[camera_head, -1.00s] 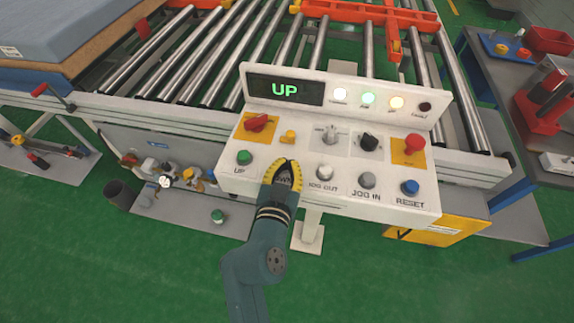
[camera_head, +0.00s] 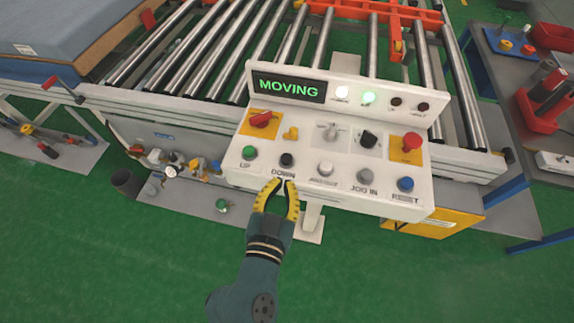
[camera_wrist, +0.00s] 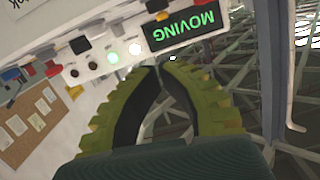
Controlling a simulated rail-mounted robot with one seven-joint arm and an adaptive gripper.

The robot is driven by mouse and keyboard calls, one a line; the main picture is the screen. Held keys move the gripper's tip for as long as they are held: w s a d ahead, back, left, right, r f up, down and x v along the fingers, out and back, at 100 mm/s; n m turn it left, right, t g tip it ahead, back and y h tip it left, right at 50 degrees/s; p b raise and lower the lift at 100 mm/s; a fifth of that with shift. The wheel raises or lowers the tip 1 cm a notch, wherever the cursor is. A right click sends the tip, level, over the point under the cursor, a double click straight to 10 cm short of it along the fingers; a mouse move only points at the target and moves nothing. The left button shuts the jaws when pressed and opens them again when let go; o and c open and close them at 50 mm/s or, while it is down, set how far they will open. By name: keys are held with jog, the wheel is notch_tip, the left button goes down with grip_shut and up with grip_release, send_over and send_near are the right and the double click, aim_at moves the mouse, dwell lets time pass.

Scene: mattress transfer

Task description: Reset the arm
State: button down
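My gripper (camera_head: 281,182), with yellow fingers and dark inner pads, is just in front of the control panel (camera_head: 318,150), below the black DOWN button (camera_head: 286,160). It is apart from the button. In the wrist view, its fingertips (camera_wrist: 158,68) come together with nothing between them. The panel display (camera_head: 288,88) reads MOVING in green, and it also shows upside down in the wrist view (camera_wrist: 183,27). A white lamp (camera_head: 342,93) and a green lamp (camera_head: 368,97) are lit.
The panel carries a green UP button (camera_head: 249,153), a blue RESET button (camera_head: 405,184) and a red button (camera_head: 411,142). A roller conveyor (camera_head: 235,50) lies behind, with a grey mattress (camera_head: 70,30) at upper left. Green floor (camera_head: 120,260) is clear in front.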

jog(key=shift+s+r, duration=0.1)
jog(key=shift+s, duration=0.25)
dwell(0.3)
jog(key=d+r+m+t+h, duration=0.15)
jog(key=d+r, duration=0.25)
jog(key=r, duration=0.4)
jog(key=s+d+r+m+t, duration=0.15)
jog(key=d+r, duration=0.25)
jog(key=r, duration=0.5)
jog(key=d+r+m+t+h, duration=0.15)
jog(key=d+r, duration=0.25)
jog(key=r, duration=0.4)
jog(key=s+a+r+n+t+y, duration=0.2)
jog(key=a+r+n+y, duration=0.3)
jog(key=n, duration=0.3)
notch_tip(320, 180, up, 36)
jog(key=y+p, duration=0.1)
jog(key=p, duration=3.5)
jog(key=shift+d+p, duration=0.35)
jog(key=shift+d, duration=0.05)
